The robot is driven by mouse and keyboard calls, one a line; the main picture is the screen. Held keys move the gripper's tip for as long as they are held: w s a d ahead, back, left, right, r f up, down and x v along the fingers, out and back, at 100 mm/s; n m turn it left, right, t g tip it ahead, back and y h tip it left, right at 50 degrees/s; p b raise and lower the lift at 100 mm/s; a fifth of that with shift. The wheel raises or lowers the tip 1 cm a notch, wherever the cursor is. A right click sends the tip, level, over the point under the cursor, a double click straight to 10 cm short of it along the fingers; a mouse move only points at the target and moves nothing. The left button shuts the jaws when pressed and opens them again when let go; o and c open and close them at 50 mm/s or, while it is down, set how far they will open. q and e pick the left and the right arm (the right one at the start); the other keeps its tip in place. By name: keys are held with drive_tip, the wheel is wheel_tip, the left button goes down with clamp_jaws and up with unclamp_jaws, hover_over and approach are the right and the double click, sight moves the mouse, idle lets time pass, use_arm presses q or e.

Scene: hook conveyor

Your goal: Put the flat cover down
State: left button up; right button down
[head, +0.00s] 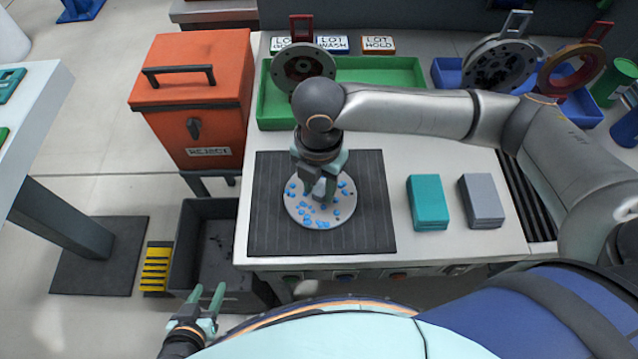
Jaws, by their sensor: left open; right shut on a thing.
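The flat cover (318,212) is a pale round disc with blue spots and a few dark ones. It is level over the dark ribbed mat (270,220) on the white bench; I cannot tell if it touches the mat. My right gripper (322,188) points down at the cover's upper middle and is shut on it, hiding the part it grips. My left gripper (208,305) is open and empty, low in front of the bench and away from the cover.
A green tray (385,72) holds a round metal part (303,66) behind the mat. Teal (427,203) and grey (481,200) blocks stand to the right. The orange reject bin (193,95) is at the left, with a dark open crate (207,250) below.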

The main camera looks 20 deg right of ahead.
sight(319, 192)
drive_tip(key=shift+c, duration=2.3)
unclamp_jaws()
drive_tip(key=shift+f, duration=0.1)
wheel_tip(319, 192, up, 12)
drive_tip(key=p, duration=0.1)
drive_tip(key=shift+r+p, duration=0.2)
drive_tip(key=shift+p, duration=0.15)
